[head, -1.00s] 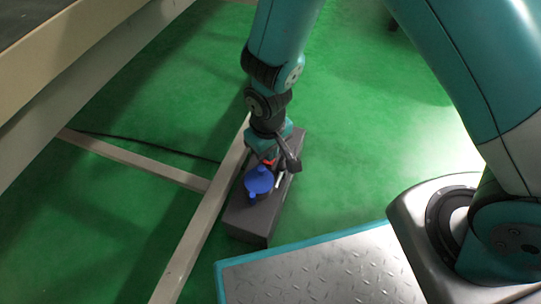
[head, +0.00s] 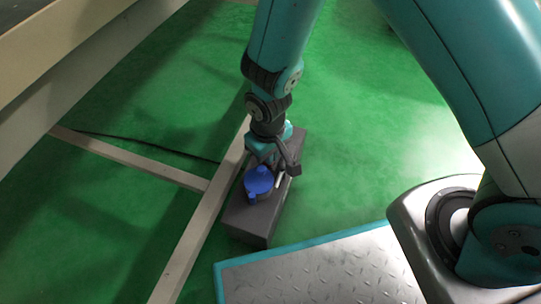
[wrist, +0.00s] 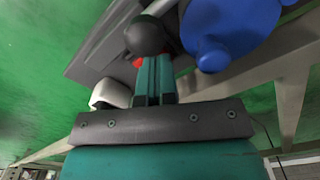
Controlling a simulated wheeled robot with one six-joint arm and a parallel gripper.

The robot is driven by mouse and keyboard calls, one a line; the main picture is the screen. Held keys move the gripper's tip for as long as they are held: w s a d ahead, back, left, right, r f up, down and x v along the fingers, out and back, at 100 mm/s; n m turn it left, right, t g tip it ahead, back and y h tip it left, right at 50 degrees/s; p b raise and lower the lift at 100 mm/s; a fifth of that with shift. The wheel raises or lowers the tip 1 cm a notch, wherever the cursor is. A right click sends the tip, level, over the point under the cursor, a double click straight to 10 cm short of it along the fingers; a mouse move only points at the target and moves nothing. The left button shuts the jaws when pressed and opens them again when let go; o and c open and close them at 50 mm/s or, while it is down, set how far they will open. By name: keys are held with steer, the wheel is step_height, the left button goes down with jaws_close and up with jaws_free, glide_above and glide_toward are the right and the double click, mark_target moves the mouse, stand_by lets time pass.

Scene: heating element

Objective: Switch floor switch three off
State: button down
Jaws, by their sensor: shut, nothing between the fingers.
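A dark grey switch box (head: 247,219) lies on the green floor beside a pale beam. A blue knob (head: 259,181) sits on it and also shows large at the upper right of the wrist view (wrist: 228,32). In the wrist view a black ball-shaped knob (wrist: 146,35) is right at the tips of my gripper (wrist: 152,62), with a bit of red (wrist: 138,63) beside it. My gripper's teal fingers are together and hold nothing; I cannot tell whether they touch the black knob. A pale piece (wrist: 110,93) shows left of the fingers. No switch number is readable.
Pale floor beams (head: 192,248) run along the box's left side and off to the left. A thin dark cable (head: 150,146) lies on the floor. A bench-like structure (head: 75,62) stands at the upper left. The green floor right of the box is clear.

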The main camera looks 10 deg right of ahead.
steer(key=shift+f, duration=0.5)
steer(key=shift+r, duration=0.15)
step_height(320, 180, up, 7)
steer(key=p, duration=0.7)
stand_by(0.5)
